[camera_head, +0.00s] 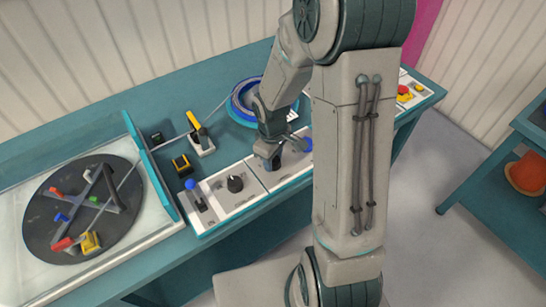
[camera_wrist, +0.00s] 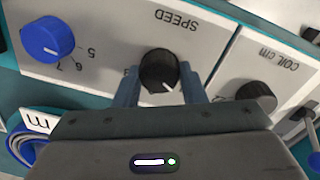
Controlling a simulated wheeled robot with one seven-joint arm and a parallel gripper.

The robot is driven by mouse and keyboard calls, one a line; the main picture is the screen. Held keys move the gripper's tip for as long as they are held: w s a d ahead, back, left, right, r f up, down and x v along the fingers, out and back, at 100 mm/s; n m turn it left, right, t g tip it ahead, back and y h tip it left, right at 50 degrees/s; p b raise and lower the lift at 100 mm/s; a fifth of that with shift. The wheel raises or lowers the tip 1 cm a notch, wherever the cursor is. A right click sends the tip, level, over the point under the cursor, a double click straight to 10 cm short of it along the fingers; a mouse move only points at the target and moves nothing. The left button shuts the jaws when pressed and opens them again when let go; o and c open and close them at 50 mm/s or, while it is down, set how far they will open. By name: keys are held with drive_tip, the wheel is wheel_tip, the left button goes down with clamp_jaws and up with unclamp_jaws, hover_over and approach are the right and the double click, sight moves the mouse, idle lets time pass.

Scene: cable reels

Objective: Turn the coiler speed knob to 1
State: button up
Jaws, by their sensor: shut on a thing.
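The speed knob (camera_wrist: 158,70) is black with a white pointer line, below the SPEED label in the upside-down wrist view. Its pointer line runs toward the lower right of that picture. A digit that looks like 3 shows at its left; other marks are hidden by my fingers. My gripper (camera_wrist: 160,88) has one finger on each side of the knob and is shut on it. In the head view my gripper (camera_head: 272,160) reaches down to the white control panel (camera_head: 212,192) and hides the speed knob.
The black coil knob (camera_wrist: 256,95) and a blue numbered knob (camera_wrist: 47,40) flank the speed knob. A blue-tipped lever (camera_head: 190,184) stands on the panel's left. A dark turntable (camera_head: 45,210), a cable coil (camera_head: 236,110) and red and yellow buttons (camera_head: 404,92) are farther off.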

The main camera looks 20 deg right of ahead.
drive_tip(key=o, duration=1)
drive_tip(key=shift+r, duration=0.1)
wheel_tip(320, 180, up, 14)
drive_tip(key=shift+s+a, duration=0.15)
drive_tip(key=shift+a, duration=0.05)
drive_tip(key=s+r+m+t, duration=0.1)
drive_tip(key=s+r+m, duration=0.2)
drive_tip(key=s, duration=0.4)
drive_tip(key=s+r+m+t, duration=0.1)
drive_tip(key=s+r+m, duration=0.2)
drive_tip(key=s+m, duration=0.2)
drive_tip(key=shift+s+d+t, duration=0.2)
drive_tip(key=shift+s+t, duration=0.2)
drive_tip(key=shift+s, duration=0.55)
